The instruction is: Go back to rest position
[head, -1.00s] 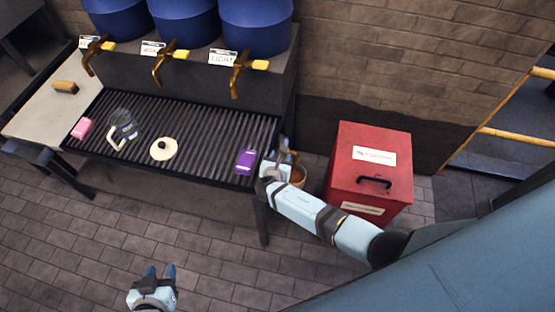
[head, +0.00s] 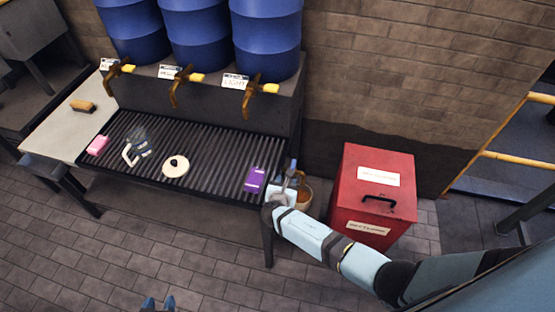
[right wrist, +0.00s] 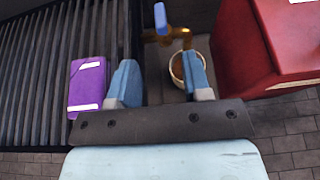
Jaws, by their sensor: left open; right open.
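My left gripper (head: 159,303) shows only as two blue fingertips at the bottom edge of the head view. They are apart with nothing between them, over the paved floor; the rest is cut off. My right gripper (head: 289,180) is at the right end of the grated counter (head: 215,164), beside a purple box (head: 255,180). In the right wrist view my right gripper (right wrist: 161,82) has its two blue fingers spread and holds nothing. The purple box (right wrist: 87,84) lies just left of its fingers there.
A red lidded bin (head: 345,185) stands right of my right gripper. Blue barrels with brass taps stand behind.

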